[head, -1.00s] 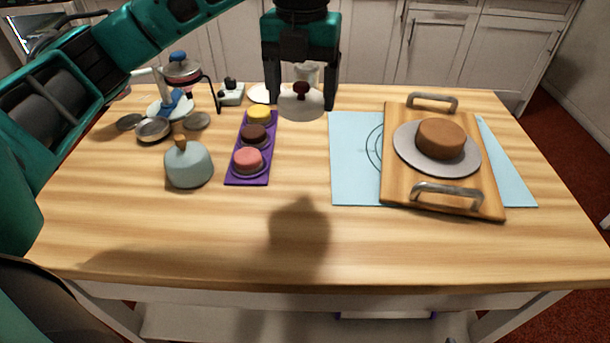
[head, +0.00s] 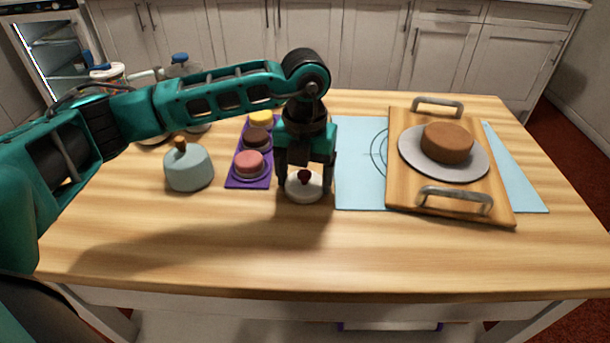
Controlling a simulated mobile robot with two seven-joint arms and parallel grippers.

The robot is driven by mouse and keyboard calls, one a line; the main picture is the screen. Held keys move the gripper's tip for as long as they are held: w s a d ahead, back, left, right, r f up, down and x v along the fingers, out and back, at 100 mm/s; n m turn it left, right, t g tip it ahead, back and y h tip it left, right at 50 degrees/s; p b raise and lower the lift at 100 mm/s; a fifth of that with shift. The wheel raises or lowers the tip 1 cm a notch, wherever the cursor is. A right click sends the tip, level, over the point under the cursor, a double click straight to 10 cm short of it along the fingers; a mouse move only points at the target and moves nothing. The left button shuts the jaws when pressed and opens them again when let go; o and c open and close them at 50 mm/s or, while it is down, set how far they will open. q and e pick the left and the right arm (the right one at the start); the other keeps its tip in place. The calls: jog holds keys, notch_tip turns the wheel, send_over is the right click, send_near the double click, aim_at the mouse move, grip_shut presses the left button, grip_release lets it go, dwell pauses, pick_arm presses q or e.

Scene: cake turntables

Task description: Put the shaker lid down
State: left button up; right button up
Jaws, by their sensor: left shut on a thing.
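The shaker lid (head: 305,191) is a round white lid with a dark red knob. It is at the middle of the table, between the purple tray and the blue mat. My left gripper (head: 304,184) points down over it, with one finger at each side, shut on the lid. The lid is on or just above the wooden tabletop; I cannot tell which. My right gripper is not in view.
A purple tray (head: 236,184) with three small round cakes is to the left. A blue-grey domed pot (head: 189,171) stands further left. A wooden board (head: 408,185) with a plated brown cake (head: 447,143) lies on the blue mat (head: 360,190). The front of the tabletop (head: 400,255) is clear.

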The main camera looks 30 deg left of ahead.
aim_at(306, 172)
pick_arm(q)
jog(key=shift+f, duration=0.2)
jog(key=o, duration=1)
jog(key=shift+r, duration=0.1)
jog(key=shift+c, duration=0.2)
jog(key=shift+r, duration=0.3)
notch_tip(306, 172, up, 12)
jog(key=p, duration=0.1)
jog(key=shift+f+p, duration=0.15)
jog(key=shift+p, duration=0.25)
